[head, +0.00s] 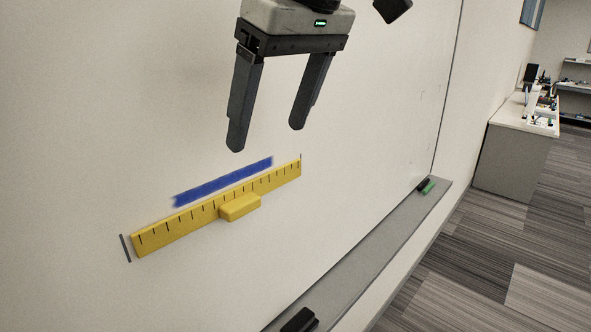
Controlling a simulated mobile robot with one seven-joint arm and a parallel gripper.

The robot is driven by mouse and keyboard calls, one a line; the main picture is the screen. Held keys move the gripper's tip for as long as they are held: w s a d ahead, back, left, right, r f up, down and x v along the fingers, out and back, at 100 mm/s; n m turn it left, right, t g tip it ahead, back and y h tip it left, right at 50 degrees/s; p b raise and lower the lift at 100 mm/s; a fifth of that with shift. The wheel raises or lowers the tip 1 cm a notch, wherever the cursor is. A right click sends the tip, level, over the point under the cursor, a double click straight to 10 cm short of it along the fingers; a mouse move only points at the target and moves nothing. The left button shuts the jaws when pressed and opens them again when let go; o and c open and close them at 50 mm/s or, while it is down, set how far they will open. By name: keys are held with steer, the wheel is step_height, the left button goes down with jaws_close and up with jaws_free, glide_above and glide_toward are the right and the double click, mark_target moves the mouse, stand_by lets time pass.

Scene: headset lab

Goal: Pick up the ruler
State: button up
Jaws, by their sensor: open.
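A yellow ruler (180,230) with black tick marks lies flat against the whiteboard (90,130), slanting up to the right in the head view. A raised yellow block (240,207) sits on its middle as a grip. A blue stroke (222,182) runs along the ruler's upper edge, and a short dark mark stands at each end of the ruler. My gripper (267,138) is open and empty. Its two fingers point down toward the ruler, and in the picture they are above the blue stroke. I cannot tell how far the fingertips are from the board.
A grey tray ledge (370,250) runs along the board's bottom edge. It holds a black object (299,320) near the front and a green-and-black object (426,186) farther along. A cabinet (512,150) with small items stands at the back right. The carpeted floor beside it is clear.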

steer(key=b, duration=0.1)
glide_above(243, 203)
steer(key=s+d, duration=0.1)
steer(key=d, duration=0.2)
step_height(243, 203, down, 9)
steer(key=shift+s+a+x, duration=0.1)
steer(key=shift+a+x, duration=0.05)
steer(key=shift+x, duration=0.8)
steer(key=shift+s+a+x, duration=0.15)
steer(key=shift+x, duration=0.8)
steer(key=shift+s+a+x, duration=0.1)
steer(key=shift+a+x, duration=0.05)
steer(key=shift+x, duration=0.8)
steer(key=shift+r, duration=0.1)
steer(key=c, duration=1.2)
step_height(243, 203, up, 8)
steer(key=s+d, duration=0.4)
steer(key=d, duration=0.1)
steer(key=s+d+b, duration=0.1)
steer(key=s+d, duration=0.3)
steer(key=d, duration=0.1)
steer(key=s+d+f+b, duration=0.1)
steer(key=s+d, duration=0.4)
steer(key=shift+s+d, duration=0.1)
steer(key=shift+d, duration=0.05)
